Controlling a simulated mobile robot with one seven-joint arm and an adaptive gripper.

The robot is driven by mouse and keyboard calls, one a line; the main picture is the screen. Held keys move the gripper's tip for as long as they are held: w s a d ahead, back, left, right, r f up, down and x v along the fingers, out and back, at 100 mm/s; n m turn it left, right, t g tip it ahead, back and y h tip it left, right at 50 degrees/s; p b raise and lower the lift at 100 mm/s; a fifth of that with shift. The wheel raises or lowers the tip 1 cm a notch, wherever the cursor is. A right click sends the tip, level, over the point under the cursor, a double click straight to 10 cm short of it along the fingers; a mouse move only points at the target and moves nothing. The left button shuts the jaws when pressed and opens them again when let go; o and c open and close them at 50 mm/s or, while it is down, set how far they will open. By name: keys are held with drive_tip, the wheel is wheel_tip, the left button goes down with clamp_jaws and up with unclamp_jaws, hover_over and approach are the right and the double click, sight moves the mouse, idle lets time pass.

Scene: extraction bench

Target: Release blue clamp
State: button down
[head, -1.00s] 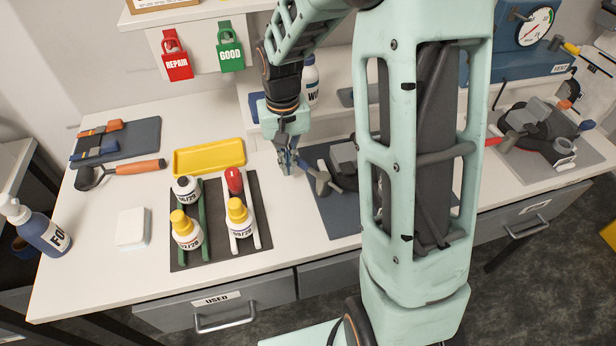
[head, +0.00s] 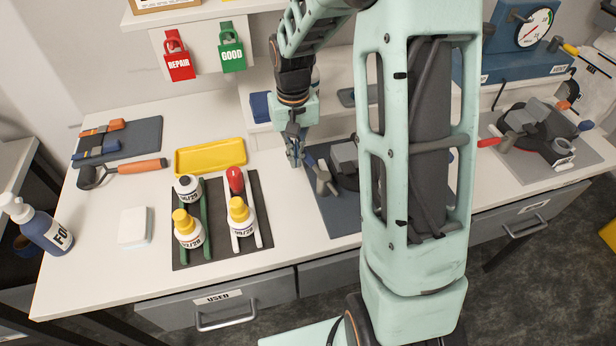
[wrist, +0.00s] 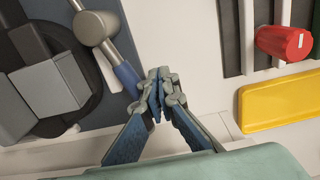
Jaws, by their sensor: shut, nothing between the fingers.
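A clamp lever with a blue handle (wrist: 127,76) and a grey round head (wrist: 95,25) shows in the wrist view. It belongs to a dark fixture with grey blocks (wrist: 48,88) on a blue-grey mat. In the head view the blue handle (head: 309,158) lies just right of my gripper (head: 295,160), with its grey head (head: 324,182) nearer the front. In the wrist view my gripper (wrist: 160,92) is shut and empty, its fingertips close beside the handle's end. I cannot tell whether they touch. My arm hides part of the fixture in the head view.
A yellow tray (head: 210,156) and a dark rack (head: 258,205) of bottles stand to the left. A second fixture (head: 540,130) with a red handle (head: 489,142) is at the right. A shelf (head: 250,100) stands behind my gripper. White bench is clear between tray and blue-grey mat.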

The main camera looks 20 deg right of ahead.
drive_tip(key=shift+w+d+r, duration=0.2)
drive_tip(key=shift+w+d, duration=0.2)
drive_tip(key=shift+d, duration=0.2)
drive_tip(key=shift+r, duration=0.1)
drive_tip(key=shift+d+r+p, duration=0.1)
drive_tip(key=shift+r+p, duration=0.7)
drive_tip(key=shift+r, duration=0.15)
drive_tip(key=shift+s+d+r+p, duration=0.15)
drive_tip(key=shift+r+p, duration=0.3)
drive_tip(key=shift+r, duration=0.2)
drive_tip(key=r+p, duration=0.2)
drive_tip(key=s+r+p, duration=0.1)
drive_tip(key=r, duration=0.1)
drive_tip(key=shift+a+r, duration=0.1)
drive_tip(key=shift+a, duration=0.25)
drive_tip(key=shift+w, duration=0.15)
